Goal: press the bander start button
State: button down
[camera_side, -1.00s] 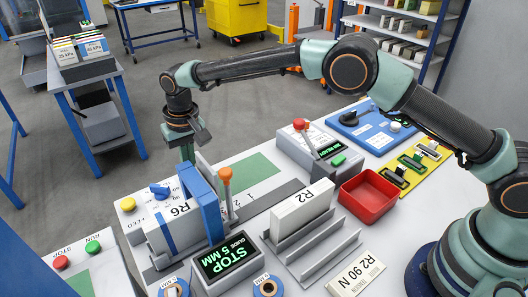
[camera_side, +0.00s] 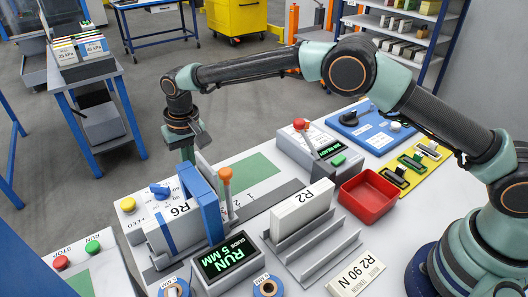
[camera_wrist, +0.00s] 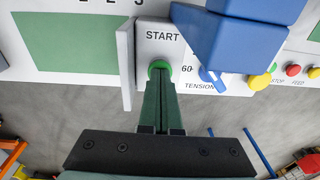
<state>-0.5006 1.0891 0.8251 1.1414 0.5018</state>
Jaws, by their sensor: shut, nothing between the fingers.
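The green start button (camera_wrist: 158,65) sits on a white panel marked START in the wrist view. My gripper (camera_wrist: 160,82) is shut and empty, with its fingertips at the button, covering its lower part. They look to be touching it, though the depth of the press cannot be told. In the side view my gripper (camera_side: 187,153) points down behind the blue bander arch (camera_side: 207,208), and the button is hidden there.
A blue knob (camera_wrist: 212,77) marked TENSION and the blue arch (camera_wrist: 235,35) are close to the right of my fingers in the wrist view. A thin pale plate (camera_wrist: 126,65) stands close on the left. An orange-topped lever (camera_side: 226,180) stands beside the arch.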

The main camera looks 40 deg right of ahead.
notch_tip(320, 180, up, 14)
jog(key=shift+s, duration=0.45)
jog(key=shift+a+f, duration=0.1)
jog(key=shift+f, duration=0.05)
jog(key=s+d+r+t, duration=0.1)
jog(key=s+d+r, duration=0.2)
jog(key=d+r, duration=0.35)
jog(key=s+d+r+t, duration=0.1)
jog(key=s+d+r, duration=0.25)
jog(key=d, duration=0.65)
jog(key=s+d+f+t, duration=0.1)
jog(key=s+d+f, duration=0.2)
jog(key=s+d, duration=0.3)
jog(key=s+d+f+t, duration=0.1)
jog(key=s+d+f, duration=0.1)
jog(key=s+d, duration=0.4)
jog(key=s, duration=0.4)
jog(key=shift+f+t, duration=0.4)
